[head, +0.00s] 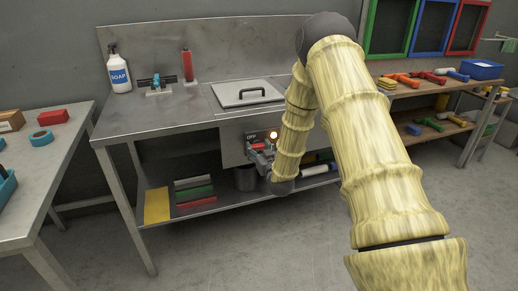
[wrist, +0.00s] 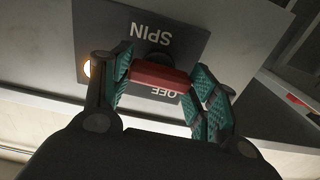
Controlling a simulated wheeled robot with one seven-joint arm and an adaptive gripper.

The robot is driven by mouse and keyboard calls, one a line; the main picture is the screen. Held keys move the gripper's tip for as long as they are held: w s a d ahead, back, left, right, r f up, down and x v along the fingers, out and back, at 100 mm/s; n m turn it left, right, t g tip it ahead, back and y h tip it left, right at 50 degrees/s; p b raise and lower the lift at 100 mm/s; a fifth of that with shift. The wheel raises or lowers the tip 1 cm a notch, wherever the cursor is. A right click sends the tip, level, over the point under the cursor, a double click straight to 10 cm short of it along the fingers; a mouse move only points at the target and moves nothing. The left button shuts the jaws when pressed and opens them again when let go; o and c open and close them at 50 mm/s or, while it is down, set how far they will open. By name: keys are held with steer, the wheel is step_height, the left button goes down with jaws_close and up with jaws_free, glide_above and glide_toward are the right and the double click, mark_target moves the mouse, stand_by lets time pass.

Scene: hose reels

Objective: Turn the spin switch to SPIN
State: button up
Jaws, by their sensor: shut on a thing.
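The spin switch has a red handle (wrist: 160,77) on a dark panel (wrist: 125,25). My gripper (wrist: 162,82) has its teal-padded fingers on both sides of the handle and is shut on it. In the wrist view the panel is upside down, with SPIN above the handle and OFF below it, partly covered. The handle lies roughly crosswise between the words; I cannot tell which setting it is at. In the head view the red handle (head: 258,146) shows at my gripper (head: 258,152), under the word OFF. The word SPIN is hidden there.
The steel bench (head: 160,122) carries a lid (head: 247,93), a soap bottle (head: 118,73) and a red bottle (head: 187,66). A lower shelf (head: 218,206) is below my gripper. Open floor lies in front.

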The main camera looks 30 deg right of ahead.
steer(key=shift+s+f, duration=0.1)
steer(key=shift+f, duration=0.1)
stand_by(0.4)
steer(key=o, duration=1)
steer(key=shift+r, duration=0.1)
steer(key=v, duration=1.2)
